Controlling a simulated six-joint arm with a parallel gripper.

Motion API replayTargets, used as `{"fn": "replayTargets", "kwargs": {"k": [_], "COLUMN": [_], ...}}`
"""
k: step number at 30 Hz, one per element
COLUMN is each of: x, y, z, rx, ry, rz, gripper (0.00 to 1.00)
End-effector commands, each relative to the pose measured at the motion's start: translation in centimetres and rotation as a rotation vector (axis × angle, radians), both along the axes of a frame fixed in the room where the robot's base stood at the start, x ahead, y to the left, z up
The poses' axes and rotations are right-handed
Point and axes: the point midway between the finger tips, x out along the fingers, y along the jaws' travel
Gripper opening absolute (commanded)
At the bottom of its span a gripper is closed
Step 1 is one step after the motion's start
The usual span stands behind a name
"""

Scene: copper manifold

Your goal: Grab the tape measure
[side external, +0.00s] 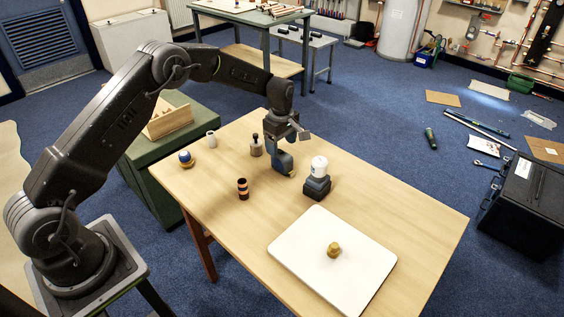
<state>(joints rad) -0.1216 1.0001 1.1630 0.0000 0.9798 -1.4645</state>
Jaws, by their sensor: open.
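My gripper (290,139) points down over the far middle part of the wooden table, with its jaws open. Directly below and partly overlapped by it is a rounded blue-grey object with a small yellow patch (283,162); it looks like the tape measure, but it is too small to be sure. I cannot tell whether the fingers touch it or how far they reach around it. Part of its top is hidden by the gripper.
Just right stands a dark blue block with a white top (318,187). Left are a grey bottle with a black top (256,148), a black-and-copper cylinder (242,189), a white cylinder (211,139) and a blue-and-yellow item (185,158). A white board (300,245) bears a brass piece (334,250).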

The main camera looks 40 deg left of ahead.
Motion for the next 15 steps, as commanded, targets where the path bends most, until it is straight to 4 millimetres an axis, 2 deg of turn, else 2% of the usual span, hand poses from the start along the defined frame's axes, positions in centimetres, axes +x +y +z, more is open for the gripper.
{"fn": "replayTargets", "kwargs": {"k": [3, 8, 15], "x": [0.0, 0.0, 0.2], "y": [0.0, 0.0, -0.1], "z": [-1.4, -2.3, -5.7], "rx": [0.0, 0.0, 0.0], "ry": [0.0, 0.0, 0.0], "rz": [-0.001, -0.001, -0.002], "gripper": [0.74, 0.74, 0.74]}}
